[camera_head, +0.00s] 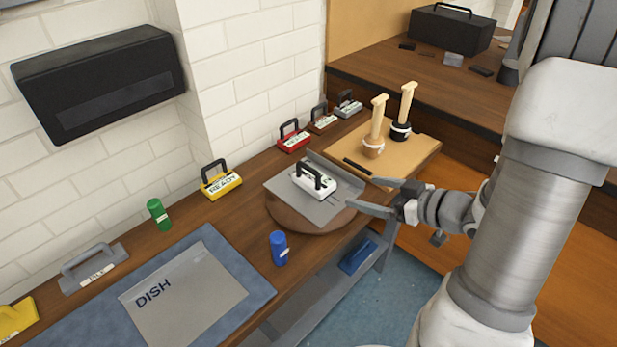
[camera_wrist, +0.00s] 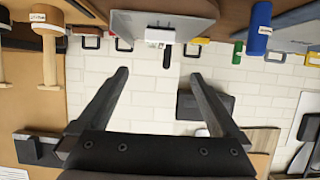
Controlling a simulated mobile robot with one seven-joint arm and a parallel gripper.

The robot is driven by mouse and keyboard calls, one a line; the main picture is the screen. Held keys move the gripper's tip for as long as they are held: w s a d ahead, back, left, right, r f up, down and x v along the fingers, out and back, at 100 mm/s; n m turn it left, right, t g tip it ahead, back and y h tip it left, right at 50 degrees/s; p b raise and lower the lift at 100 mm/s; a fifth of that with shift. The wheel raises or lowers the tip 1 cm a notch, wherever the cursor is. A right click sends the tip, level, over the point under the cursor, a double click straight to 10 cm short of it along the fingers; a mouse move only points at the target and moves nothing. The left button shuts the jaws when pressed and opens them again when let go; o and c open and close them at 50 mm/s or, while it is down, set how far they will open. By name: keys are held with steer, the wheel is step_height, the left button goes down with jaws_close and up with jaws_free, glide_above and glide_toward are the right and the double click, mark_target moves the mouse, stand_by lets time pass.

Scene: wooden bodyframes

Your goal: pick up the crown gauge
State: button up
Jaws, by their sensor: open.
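No label that I can read says which thing is the crown gauge. A white block with a black handle and a dark label (camera_head: 314,181) sits on a grey plate (camera_head: 276,184) on a round wooden stand (camera_head: 290,217). This block is closest to my gripper (camera_head: 374,195), which is open and empty just to its right, apart from it. In the wrist view the scene appears upside down. There the white block (camera_wrist: 159,35) shows beyond the open fingers of my gripper (camera_wrist: 160,76), roughly centred between them.
Red (camera_head: 293,139) and yellow (camera_head: 220,183) handled blocks stand along the wall. Two wooden-handled tools (camera_head: 375,130) stand on a board behind my gripper. A green cylinder (camera_head: 158,213), a blue cylinder (camera_head: 279,248) and a DISH sheet (camera_head: 190,300) are to the left.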

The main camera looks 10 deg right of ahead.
mark_target(317, 181)
steer(key=b+x, duration=0.2)
steer(key=x, duration=0.9)
steer(key=shift+w+a+f, duration=0.1)
steer(key=shift+w+f, duration=0.05)
steer(key=shift+w, duration=0.15)
steer(key=b+x, duration=0.1)
steer(key=x, duration=0.4)
steer(key=shift+f+b, duration=0.2)
steer(key=shift+b, duration=0.2)
steer(key=shift+w, duration=0.15)
steer(key=c, duration=1.6)
